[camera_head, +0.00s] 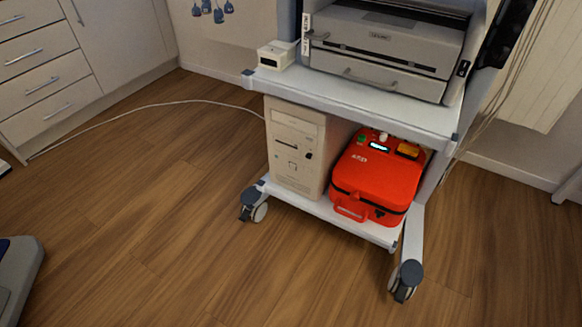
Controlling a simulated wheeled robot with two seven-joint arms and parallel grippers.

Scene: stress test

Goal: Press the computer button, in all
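A beige computer tower (297,151) stands upright on the lower shelf of a white wheeled cart. Its front panel faces me, with drive slots near the top and a small dark spot (309,156) on the right of the panel that may be its button; it is too small to be sure. Neither of my grippers shows in the head view.
A red case (374,179) sits right of the tower. A grey printer (384,45) and a small white box (276,54) are on the upper shelf (350,98). A white cable (150,107) crosses the floor to the cart. Drawers (45,75) stand left; the wood floor ahead is clear.

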